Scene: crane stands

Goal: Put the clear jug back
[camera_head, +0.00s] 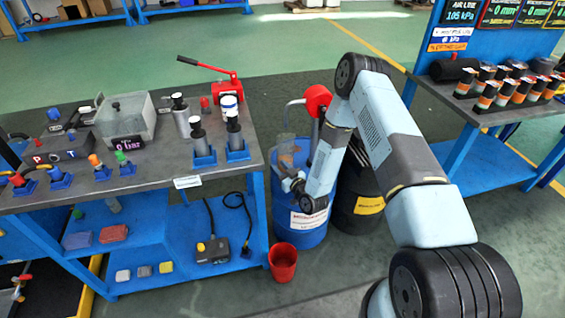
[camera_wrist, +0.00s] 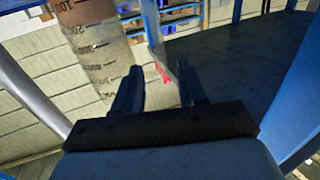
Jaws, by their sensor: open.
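The clear jug (camera_head: 285,148) shows small in the head view, at the top of the blue drum, partly behind my gripper. In the wrist view the clear jug (camera_wrist: 97,45) fills the upper left, with printed scale marks and a brownish part at the picture's top. My gripper (camera_head: 288,184) is in front of the drum, just below the jug in the head view. In the wrist view my gripper (camera_wrist: 158,88) has its two fingers apart, with nothing seen held between them. The jug is beyond and mostly left of the fingers; I cannot tell whether they touch it.
The blue drum (camera_head: 300,224) stands beside a black drum (camera_head: 357,205). The grey-topped workbench (camera_head: 225,172) at left holds several tools. A red bucket (camera_head: 283,262) stands on the floor in front. Another bench (camera_head: 455,112) with several orange-banded cylinders is at right.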

